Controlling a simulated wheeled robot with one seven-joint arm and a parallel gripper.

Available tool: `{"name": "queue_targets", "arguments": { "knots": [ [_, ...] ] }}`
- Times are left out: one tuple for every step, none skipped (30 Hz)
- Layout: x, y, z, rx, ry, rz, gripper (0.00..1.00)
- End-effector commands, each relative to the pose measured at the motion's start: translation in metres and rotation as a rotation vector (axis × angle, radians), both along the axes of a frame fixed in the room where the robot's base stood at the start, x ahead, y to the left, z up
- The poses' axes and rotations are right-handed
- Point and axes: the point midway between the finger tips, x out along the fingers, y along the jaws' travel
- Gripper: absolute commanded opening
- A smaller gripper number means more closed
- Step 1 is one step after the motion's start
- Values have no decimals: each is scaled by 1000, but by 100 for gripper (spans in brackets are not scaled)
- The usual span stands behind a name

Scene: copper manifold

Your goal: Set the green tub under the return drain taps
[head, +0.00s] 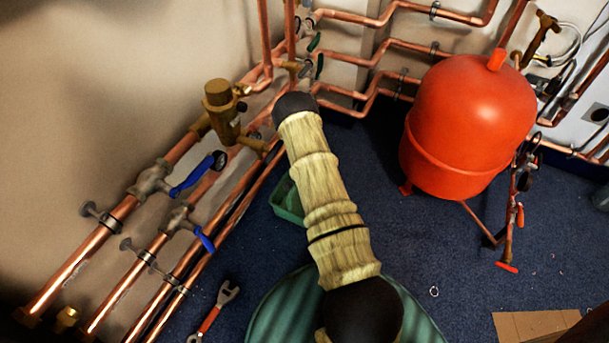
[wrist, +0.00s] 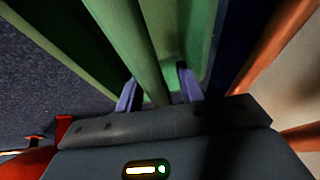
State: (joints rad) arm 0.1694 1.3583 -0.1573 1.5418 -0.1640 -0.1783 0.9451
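The green tub (head: 286,200) stands on the blue carpet near the pipes at the left wall. My arm hides part of it in the head view. In the wrist view the tub's green walls (wrist: 134,38) fill the upper middle. My gripper (wrist: 159,92) has its two purple fingers apart, on either side of a green wall edge, and gaps seem to show beside the edge. In the head view the gripper is hidden by the arm. I cannot tell which taps are the return drain taps. Blue-lever valves (head: 190,178) sit on the left copper pipes, and green-handled taps (head: 318,65) are higher up.
A red pressure vessel (head: 470,125) stands at the right, with red-handled valves beside it. A spanner (head: 214,313) lies on the carpet at lower left. Cardboard (head: 535,325) lies at lower right. Copper pipes (head: 110,230) run along the left wall.

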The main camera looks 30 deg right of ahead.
Motion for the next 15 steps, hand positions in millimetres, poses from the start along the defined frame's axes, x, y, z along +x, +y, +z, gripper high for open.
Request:
{"name": "queue_targets", "arguments": {
  "knots": [
    [0, 0, 0, 0, 0, 0, 38],
    [0, 0, 0, 0, 0, 0, 38],
    [0, 0, 1, 0, 0, 0, 38],
    [0, 0, 2, 0, 0, 0, 38],
    [0, 0, 4, 0, 0, 0, 38],
    [-1, 1, 7, 0, 0, 0, 38],
    [-2, 1, 10, 0, 0, 0, 38],
    [-3, 2, 13, 1, 1, 0, 38],
    [-5, 3, 19, 1, -1, 0, 38],
    [-6, 4, 24, 0, -1, 1, 38],
    [-8, 5, 29, 0, 0, 1, 38],
    [-11, 6, 35, 0, 0, 0, 38],
    [-14, 7, 41, 0, 1, 0, 38],
    [-15, 8, 47, 1, -1, 0, 38],
    [-19, 10, 54, 1, -1, 0, 38]
  ]
}}
